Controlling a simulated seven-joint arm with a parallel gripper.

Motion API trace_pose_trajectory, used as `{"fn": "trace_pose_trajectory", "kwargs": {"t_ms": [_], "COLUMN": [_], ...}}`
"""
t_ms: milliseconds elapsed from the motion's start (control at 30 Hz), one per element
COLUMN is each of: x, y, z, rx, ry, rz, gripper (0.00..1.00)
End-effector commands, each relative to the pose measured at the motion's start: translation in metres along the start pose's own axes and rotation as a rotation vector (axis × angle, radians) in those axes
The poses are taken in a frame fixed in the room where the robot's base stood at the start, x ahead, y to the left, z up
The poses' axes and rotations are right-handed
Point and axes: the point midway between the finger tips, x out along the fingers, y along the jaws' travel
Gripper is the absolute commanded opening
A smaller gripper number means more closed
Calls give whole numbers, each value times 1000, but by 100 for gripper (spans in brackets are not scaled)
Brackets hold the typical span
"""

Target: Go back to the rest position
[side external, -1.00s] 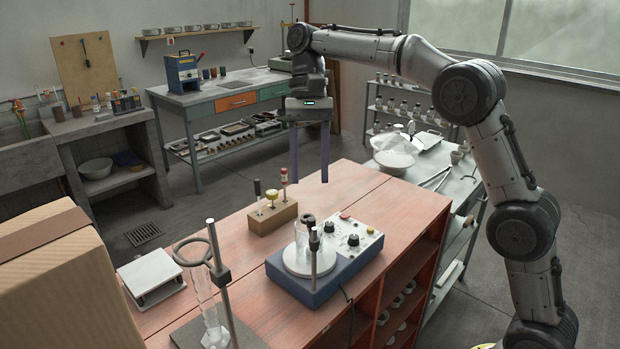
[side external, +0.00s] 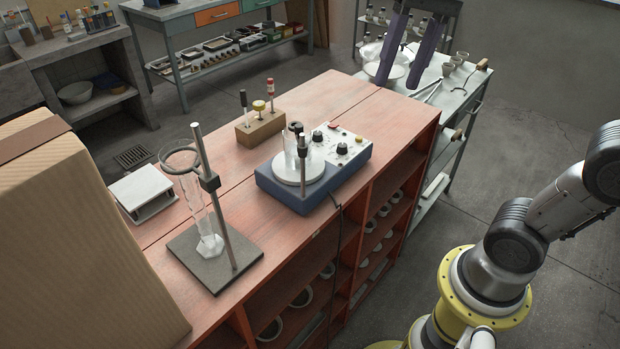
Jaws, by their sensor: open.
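My gripper (side external: 402,45) is at the top edge of the side external view, with its two dark fingers hanging down and apart. Nothing shows between the fingers, and its upper body is cut off by the frame. The fingers appear in front of the grey side table, high in the picture. The blue stirrer (side external: 322,186) stands on the reddish bench with a glass vessel (side external: 291,150) on its round white plate. The wooden block (side external: 261,128) with several upright tools stands behind it. My gripper is apart from all of these.
A ring stand (side external: 216,255) holds a tall glass cylinder (side external: 201,215) at the front left. A white platform (side external: 145,187) and a big cardboard box (side external: 80,250) are left of it. The grey side table (side external: 455,100) carries a bowl and small items. The bench's back right is clear.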

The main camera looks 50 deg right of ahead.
Motion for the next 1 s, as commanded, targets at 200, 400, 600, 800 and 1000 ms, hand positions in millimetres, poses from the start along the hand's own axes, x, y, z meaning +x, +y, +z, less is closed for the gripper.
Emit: {"fn": "trace_pose_trajectory", "kwargs": {"t_ms": [200, 400, 600, 800, 1000], "x": [40, 92, 124, 120, 120], "y": [53, 90, 100, 96, 96], "z": [39, 54, 45, 39, 39], "rx": [-189, -395, -581, -632, -629], "ry": [175, 310, 383, 413, 412], "rz": [-19, 6, 49, 51, 50], "gripper": [50, 50, 50, 50, 50]}}
